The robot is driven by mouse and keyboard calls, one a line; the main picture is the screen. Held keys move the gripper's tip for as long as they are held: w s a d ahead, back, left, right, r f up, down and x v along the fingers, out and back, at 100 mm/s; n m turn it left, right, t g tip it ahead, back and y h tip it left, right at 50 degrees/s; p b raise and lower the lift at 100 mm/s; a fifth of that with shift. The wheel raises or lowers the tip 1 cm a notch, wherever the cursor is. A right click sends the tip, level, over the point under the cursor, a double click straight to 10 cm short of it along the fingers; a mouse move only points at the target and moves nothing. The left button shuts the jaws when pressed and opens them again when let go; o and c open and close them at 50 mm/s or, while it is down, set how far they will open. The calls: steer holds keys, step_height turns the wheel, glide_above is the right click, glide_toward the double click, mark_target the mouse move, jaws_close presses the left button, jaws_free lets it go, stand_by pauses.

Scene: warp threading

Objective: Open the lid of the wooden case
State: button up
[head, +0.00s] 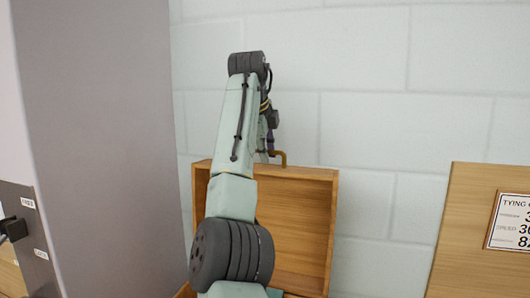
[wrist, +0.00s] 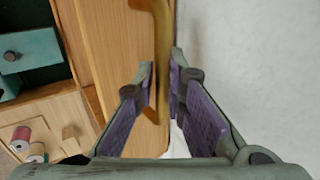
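The wooden case (head: 184,291) stands against the wall, mostly below the frame and behind my arm. Its lid (head: 305,215) stands raised, close to upright, with its inside facing the head camera. A brass handle (head: 283,158) is on the lid's top edge. My gripper (head: 267,150) is at the top of the lid beside this handle, partly hidden by my arm.
A pale brick wall (head: 370,60) is close behind the lid. A grey panel (head: 105,150) rises on the left and a wooden board with a sign (head: 512,222) stands on the right. The wrist view shows thread spools (wrist: 21,134) and a green block (wrist: 27,50) at left.

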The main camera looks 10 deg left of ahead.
steer(key=o, duration=0.4)
steer(key=v, duration=0.7)
steer(key=shift+r, duration=0.2)
steer(key=shift+s, duration=0.15)
